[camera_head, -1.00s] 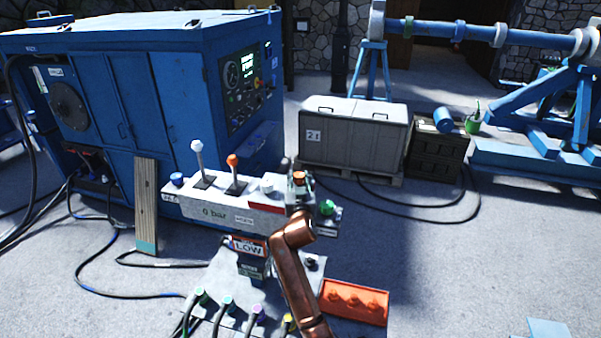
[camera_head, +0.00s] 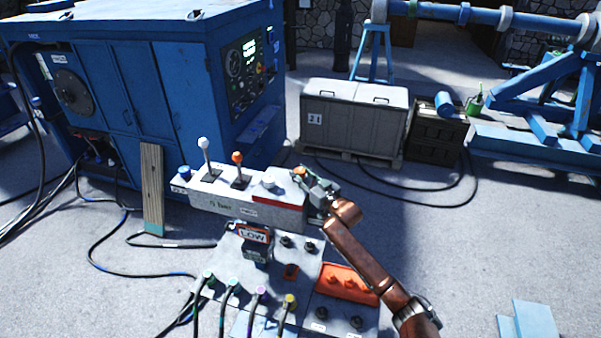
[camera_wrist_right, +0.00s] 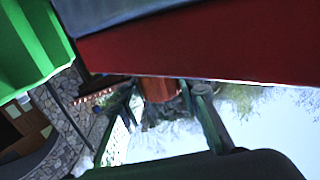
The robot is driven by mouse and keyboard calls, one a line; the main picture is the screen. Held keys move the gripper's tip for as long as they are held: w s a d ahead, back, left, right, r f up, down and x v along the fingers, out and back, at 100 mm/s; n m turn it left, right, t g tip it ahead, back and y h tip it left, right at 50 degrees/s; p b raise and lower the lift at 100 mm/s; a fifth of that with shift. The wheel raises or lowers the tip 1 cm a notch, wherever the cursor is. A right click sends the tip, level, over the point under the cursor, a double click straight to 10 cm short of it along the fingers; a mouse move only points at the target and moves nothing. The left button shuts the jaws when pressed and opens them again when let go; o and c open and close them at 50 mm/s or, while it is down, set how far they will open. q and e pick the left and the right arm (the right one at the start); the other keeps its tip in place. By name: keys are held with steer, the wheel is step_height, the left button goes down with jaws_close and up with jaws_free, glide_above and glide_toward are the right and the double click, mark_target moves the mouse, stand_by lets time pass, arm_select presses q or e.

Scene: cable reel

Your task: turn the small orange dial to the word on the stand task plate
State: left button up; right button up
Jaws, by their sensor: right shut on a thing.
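The small orange dial (camera_head: 300,171) is at the right end of the grey control box (camera_head: 232,207), beside its red panel. My right gripper (camera_head: 308,180) is at it from the right and partly covers it. In the right wrist view the orange dial (camera_wrist_right: 158,90) sits between the two fingers, under a red surface, and the gripper is shut on it. The dial's pointer and word marks are too small to read. The stand task plate (camera_head: 254,235) in front of the box reads "LOW". My left gripper is not in view.
A white-knobbed lever (camera_head: 204,145) and an orange-knobbed lever (camera_head: 237,158) stand on the box. Below are a plate with several coloured cable plugs (camera_head: 261,293) and an orange tray (camera_head: 347,283). A blue machine cabinet (camera_head: 150,90) stands behind.

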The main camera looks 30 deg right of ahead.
steer(key=shift+r+y, duration=0.1)
steer(key=shift+y, duration=0.2)
steer(key=o, duration=1.2)
steer(key=shift+s+f, duration=0.2)
steer(key=shift+s, duration=0.3)
steer(key=s, duration=0.7)
steer(key=s+d, duration=0.1)
steer(key=s, duration=0.3)
steer(key=shift+r, duration=0.15)
steer(key=shift+w, duration=0.1)
